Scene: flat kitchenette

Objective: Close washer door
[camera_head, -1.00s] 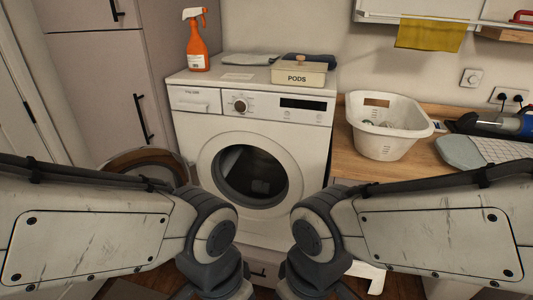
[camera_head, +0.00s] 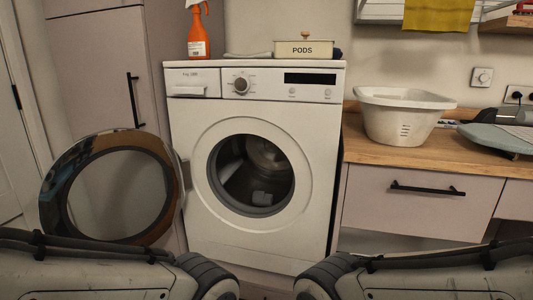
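The washer (camera_head: 215,233) is a white front-loader facing me in the middle of the view. Its round door (camera_head: 56,206) has a shiny ring-shaped rim and is swung wide open to the left. The drum opening (camera_head: 250,175) is uncovered, and some pale items lie inside it. My two arms come in along the bottom edge, left and right, below and in front of the washer. Both grippers are below the picture and cannot be seen. Nothing of mine is seen touching the door.
An orange spray bottle (camera_head: 198,35) and a PODS box (camera_head: 305,48) stand on the washer. To the right, a wooden counter (camera_head: 365,150) holds a white basket (camera_head: 400,118) and an ironing board (camera_head: 495,138). A tall cabinet (camera_head: 95,80) stands behind the door.

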